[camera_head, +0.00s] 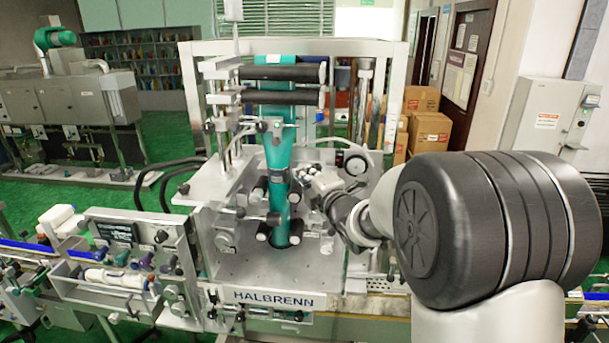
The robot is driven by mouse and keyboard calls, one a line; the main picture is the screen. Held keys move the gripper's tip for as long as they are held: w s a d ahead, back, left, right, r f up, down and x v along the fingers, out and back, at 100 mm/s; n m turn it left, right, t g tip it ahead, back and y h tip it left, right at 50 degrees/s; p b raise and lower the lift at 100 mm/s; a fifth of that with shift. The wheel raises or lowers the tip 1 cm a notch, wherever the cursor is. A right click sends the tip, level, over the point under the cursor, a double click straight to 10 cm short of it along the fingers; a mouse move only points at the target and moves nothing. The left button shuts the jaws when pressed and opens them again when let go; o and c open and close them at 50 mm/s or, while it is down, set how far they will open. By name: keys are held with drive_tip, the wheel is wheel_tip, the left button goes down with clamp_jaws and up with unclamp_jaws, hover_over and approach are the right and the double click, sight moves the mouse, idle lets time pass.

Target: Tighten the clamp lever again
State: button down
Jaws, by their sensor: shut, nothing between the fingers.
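The sleeve applicator (220,187) stands in the middle of the view, a metal frame with rollers and a teal sleeve (278,155) running down through it. My gripper (308,176) is inside the frame, just right of the sleeve and left of the round gauge. It is small in the picture, and its fingers look shut with nothing between them. I cannot tell which of the small levers and knobs around the sleeve is the clamp lever; it may be hidden by my gripper. I cannot tell whether my gripper touches any part.
Black rollers (282,97) cross above my gripper. A round gauge (355,162) is close on its right. A control panel (133,235) stands at the front left. A bare metal plate (255,267) lies below. Cardboard boxes (430,131) are behind at the right.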

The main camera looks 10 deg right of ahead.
sight(318, 168)
drive_tip(key=shift+f+b, duration=0.15)
drive_tip(key=shift+b, duration=0.35)
drive_tip(key=shift+s+d+m+t+b, duration=0.1)
drive_tip(key=shift+d+m+t+b, duration=0.35)
drive_tip(key=shift+b, duration=1)
drive_tip(key=shift+m+b, duration=0.35)
drive_tip(key=shift+b, duration=0.05)
drive_tip(key=d+m+t+b, duration=0.1)
drive_tip(key=m+b, duration=0.1)
drive_tip(key=b, duration=0.4)
drive_tip(key=s+d+m+t+b, duration=0.1)
drive_tip(key=m+b, duration=0.1)
drive_tip(key=b, duration=0.4)
drive_tip(key=shift+d, duration=0.4)
drive_tip(key=shift+d+b, duration=0.1)
drive_tip(key=shift+b, duration=0.2)
drive_tip(key=shift+r, duration=0.2)
